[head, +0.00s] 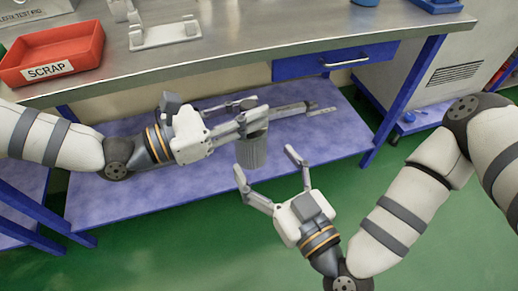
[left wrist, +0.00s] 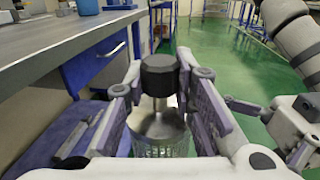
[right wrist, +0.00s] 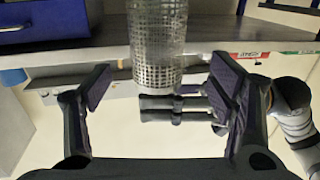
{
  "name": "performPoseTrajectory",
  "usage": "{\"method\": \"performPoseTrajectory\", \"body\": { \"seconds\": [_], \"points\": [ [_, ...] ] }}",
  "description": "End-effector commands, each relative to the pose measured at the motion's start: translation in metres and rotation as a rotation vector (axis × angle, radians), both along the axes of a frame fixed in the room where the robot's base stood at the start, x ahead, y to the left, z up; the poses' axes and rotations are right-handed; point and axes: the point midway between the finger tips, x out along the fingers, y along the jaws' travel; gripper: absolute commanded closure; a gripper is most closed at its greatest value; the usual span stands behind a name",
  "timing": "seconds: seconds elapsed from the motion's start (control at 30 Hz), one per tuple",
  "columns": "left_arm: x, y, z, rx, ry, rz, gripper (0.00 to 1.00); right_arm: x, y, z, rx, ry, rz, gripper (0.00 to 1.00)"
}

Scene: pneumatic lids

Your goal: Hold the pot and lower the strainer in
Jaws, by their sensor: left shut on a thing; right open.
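A grey mesh cylinder, the strainer (head: 251,154), is in the air in front of the bench's lower shelf. It hangs upright below my left gripper (head: 252,112). In the left wrist view the fingertips close on its black knob (left wrist: 160,76), with a short stem, a shiny disc and mesh beneath. My right gripper (head: 265,172) is open and empty, lower and nearer, with its fingers pointing toward the strainer. In the right wrist view, which looks upside down, the mesh (right wrist: 158,45) shows between and beyond the open fingers. I cannot make out a separate pot.
A steel bench (head: 250,52) with a blue drawer (head: 335,60) stands behind my grippers. A red SCRAP bin (head: 52,55) and a white stand (head: 165,35) are on it. Its purple lower shelf (head: 130,195) lies behind and below. Green floor is open in front.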

Motion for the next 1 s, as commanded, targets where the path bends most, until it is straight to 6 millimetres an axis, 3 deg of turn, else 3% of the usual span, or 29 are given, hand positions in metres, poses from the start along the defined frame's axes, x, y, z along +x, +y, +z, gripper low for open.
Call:
{"method": "performPoseTrajectory", "body": {
  "seconds": [0.1, 0.3, 0.67, 0.9, 0.97, 1.0],
  "points": [
    [0.0, 0.0, 0.0, -0.001, 0.0, 0.0, 1.0, 0.026, 0.014, 0.001, 0.001, -0.003, -0.001, 0.23],
    [0.0, 0.0, 0.0, -0.001, 0.0, 0.0, 1.0, 0.055, 0.031, 0.0, 0.001, 0.0, 0.001, 0.23],
    [0.0, 0.0, 0.0, -0.001, 0.0, 0.0, 1.0, 0.063, 0.036, -0.001, 0.0, 0.004, 0.002, 0.23],
    [0.0, 0.0, 0.001, 0.0, -0.001, -0.001, 1.0, 0.062, 0.036, -0.001, 0.0, 0.004, 0.004, 0.76],
    [0.0, 0.0, 0.001, 0.0, -0.001, -0.001, 1.0, 0.062, 0.037, 0.0, 0.0, 0.004, 0.005, 0.77],
    [0.0, -0.001, 0.001, 0.0, -0.001, -0.001, 0.72, 0.062, 0.037, 0.0, 0.001, 0.004, 0.006, 0.82]
  ]
}}
